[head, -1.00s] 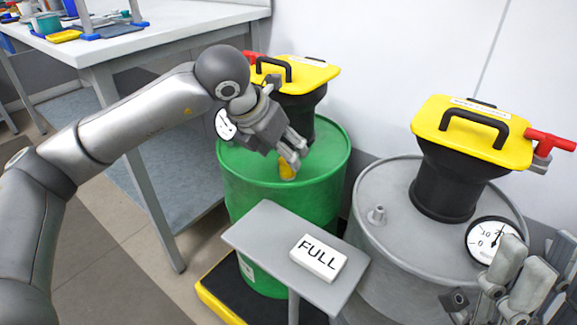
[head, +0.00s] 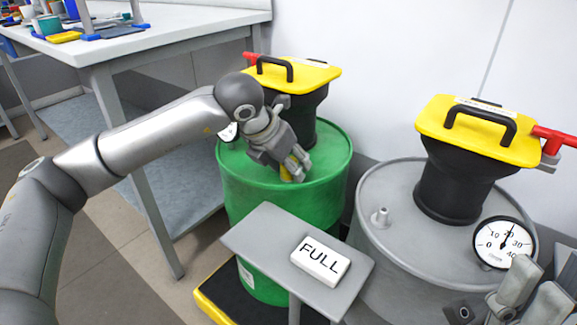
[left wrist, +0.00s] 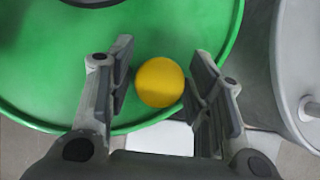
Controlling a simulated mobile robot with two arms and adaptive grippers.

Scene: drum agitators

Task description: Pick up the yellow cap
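The yellow cap (left wrist: 160,82) is on top of the green drum (left wrist: 60,60), near its rim, and shows as a round yellow disc in the left wrist view. In the head view only a sliver of the cap (head: 286,173) shows behind my fingers. My left gripper (head: 296,172) is lowered over it from above. Its fingers (left wrist: 160,90) are open on either side of the cap, with the right finger very near it and a small gap on the left. My right gripper (head: 518,300) is partly in view at the bottom right, its fingers apart, and holds nothing visible.
A grey drum (head: 384,250) with a bare metal spout (head: 381,217) and a gauge (head: 504,243) stands at right. Yellow-lidded black agitators (head: 455,185) sit on both drums. A small grey stand (head: 262,232) bearing a FULL block (head: 320,261) is in front.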

